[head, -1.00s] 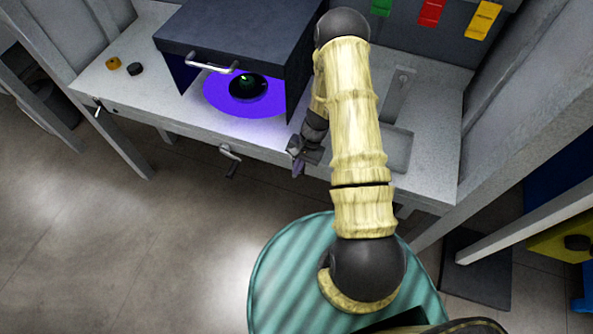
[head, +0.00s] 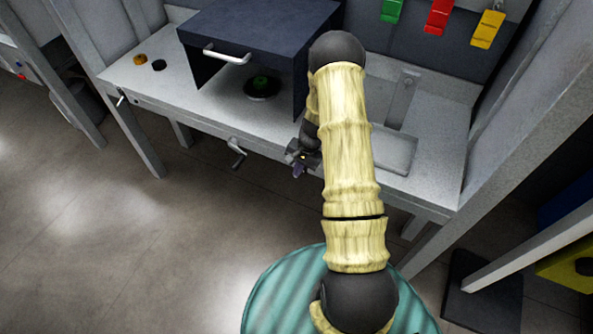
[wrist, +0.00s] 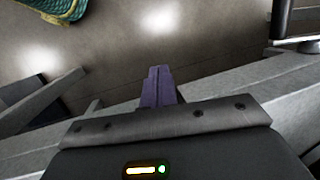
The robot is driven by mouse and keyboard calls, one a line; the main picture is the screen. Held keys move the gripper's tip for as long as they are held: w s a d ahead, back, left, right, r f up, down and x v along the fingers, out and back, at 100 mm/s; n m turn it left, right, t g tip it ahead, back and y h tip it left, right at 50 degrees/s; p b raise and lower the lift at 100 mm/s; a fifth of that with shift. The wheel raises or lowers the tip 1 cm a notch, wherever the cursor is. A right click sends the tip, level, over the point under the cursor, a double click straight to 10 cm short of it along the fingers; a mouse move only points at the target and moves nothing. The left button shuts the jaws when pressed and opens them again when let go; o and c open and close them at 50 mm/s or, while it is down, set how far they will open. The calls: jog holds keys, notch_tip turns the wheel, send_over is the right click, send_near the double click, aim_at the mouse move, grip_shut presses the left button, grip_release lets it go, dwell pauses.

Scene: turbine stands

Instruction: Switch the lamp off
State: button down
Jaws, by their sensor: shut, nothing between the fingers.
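No lamp body can be made out. Under the dark hood (head: 262,38) on the bench, a green-topped round black piece (head: 262,88) stands with no purple light around it. My gripper (head: 298,170) is at the bench's front edge, right of the hood's front and right of a crank handle (head: 237,153). It points down, and my arm hides part of the bench behind it. In the wrist view its purple fingers (wrist: 158,86) are together and hold nothing. I cannot tell whether they touch the bench. No lamp switch is clearly identifiable.
The grey bench (head: 165,95) carries an orange knob (head: 140,59) and a black one (head: 159,65) at left. A small lever (head: 121,97) is on its front left edge. Green, red and yellow tags (head: 438,16) hang at the back. Floor at left is clear.

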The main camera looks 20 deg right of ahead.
jog(key=shift+s+a+f, duration=0.1)
jog(key=shift+w+d+r+p, duration=0.35)
jog(key=shift+w+d, duration=0.15)
jog(key=shift+d, duration=0.2)
jog(key=s+a+r, duration=0.1)
jog(key=s+r, duration=0.2)
jog(key=r, duration=0.3)
jog(key=s+a+r, duration=0.1)
jog(key=s+r, duration=0.1)
jog(key=r, duration=0.4)
jog(key=shift+s+a+r, duration=0.25)
jog(key=shift+s, duration=0.15)
dwell(0.3)
